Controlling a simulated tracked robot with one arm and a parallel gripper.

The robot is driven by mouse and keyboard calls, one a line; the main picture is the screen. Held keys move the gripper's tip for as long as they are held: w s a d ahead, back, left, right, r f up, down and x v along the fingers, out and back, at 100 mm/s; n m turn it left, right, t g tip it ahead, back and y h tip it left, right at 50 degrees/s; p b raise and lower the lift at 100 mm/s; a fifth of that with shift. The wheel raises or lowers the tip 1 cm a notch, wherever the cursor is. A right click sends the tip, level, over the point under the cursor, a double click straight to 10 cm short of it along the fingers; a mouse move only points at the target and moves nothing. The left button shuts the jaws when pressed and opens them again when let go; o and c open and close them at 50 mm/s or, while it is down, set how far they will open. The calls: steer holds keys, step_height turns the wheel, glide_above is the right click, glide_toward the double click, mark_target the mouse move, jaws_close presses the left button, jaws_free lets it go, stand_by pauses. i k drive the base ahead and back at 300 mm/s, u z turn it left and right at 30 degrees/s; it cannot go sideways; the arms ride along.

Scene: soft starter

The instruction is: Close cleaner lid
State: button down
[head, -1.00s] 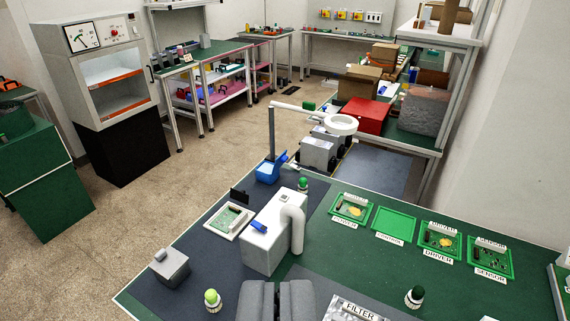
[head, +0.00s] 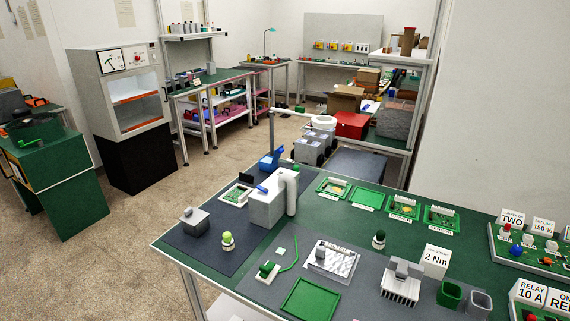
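No label marks a cleaner, and I cannot tell for sure which object it is. On the dark mat at the bench's left stand a white box (head: 265,209) with a thick curved pipe and a small grey box (head: 194,222) with a block on top. A blue open-topped holder (head: 270,160) stands behind the white box. A white cabinet (head: 128,100) at the back left has an open front with orange strips. My gripper is out of view.
The green bench (head: 350,212) holds board trays, an empty green tray (head: 310,298), a finned grey heat sink (head: 400,285) and a "2 Nm" sign (head: 436,260). Green cabinets (head: 62,200) stand at far left. The speckled floor (head: 130,270) left of the bench is open.

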mark_target(277, 152)
steer(key=u, duration=0.5)
steer(key=i, duration=1.85)
steer(key=z, duration=0.8)
steer(key=i, duration=0.55)
steer(key=z, duration=0.35)
